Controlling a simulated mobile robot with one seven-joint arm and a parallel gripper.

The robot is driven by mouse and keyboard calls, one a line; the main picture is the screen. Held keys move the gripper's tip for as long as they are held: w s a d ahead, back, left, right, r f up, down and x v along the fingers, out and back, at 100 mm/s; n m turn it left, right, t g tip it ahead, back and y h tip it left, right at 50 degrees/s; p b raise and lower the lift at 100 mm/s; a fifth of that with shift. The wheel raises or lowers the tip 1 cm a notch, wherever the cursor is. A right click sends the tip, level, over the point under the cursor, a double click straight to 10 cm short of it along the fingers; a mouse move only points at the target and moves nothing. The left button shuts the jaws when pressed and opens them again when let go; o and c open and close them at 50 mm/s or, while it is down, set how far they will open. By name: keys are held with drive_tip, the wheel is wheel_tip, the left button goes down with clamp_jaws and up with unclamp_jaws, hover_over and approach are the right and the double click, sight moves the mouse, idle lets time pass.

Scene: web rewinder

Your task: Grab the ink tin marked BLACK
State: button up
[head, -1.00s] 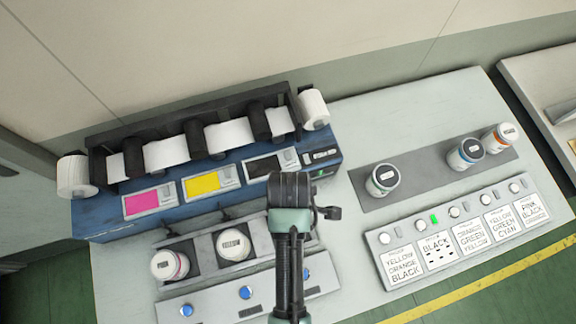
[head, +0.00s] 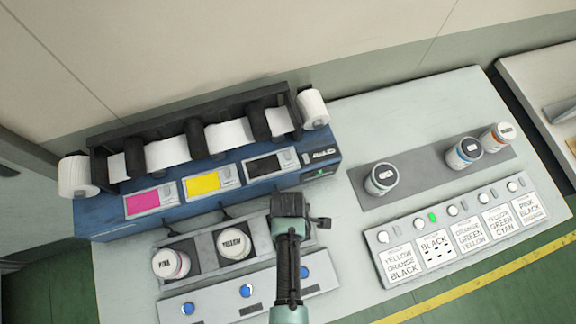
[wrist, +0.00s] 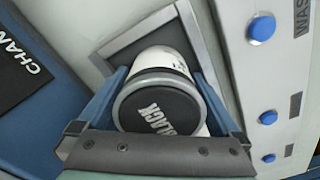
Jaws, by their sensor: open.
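The ink tin marked BLACK (wrist: 158,106) stands in a square recess in the wrist view, its dark lid with white lettering facing the camera. My gripper (wrist: 161,80) is open, with one blue-grey finger on each side of this tin. I cannot tell whether the fingers touch it. In the head view my gripper (head: 290,207) is over the right end of the tin holder (head: 205,252) and hides the BLACK tin.
The PINK tin (head: 171,264) and YELLOW tin (head: 234,244) stand to the left in the holder. A panel with blue buttons (head: 246,291) runs along its front. The blue rewinder (head: 110,219) is behind. Several tins stand on a grey mat (head: 425,178) to the right.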

clamp_jaws()
idle(0.5)
drive_tip(key=shift+r, duration=0.1)
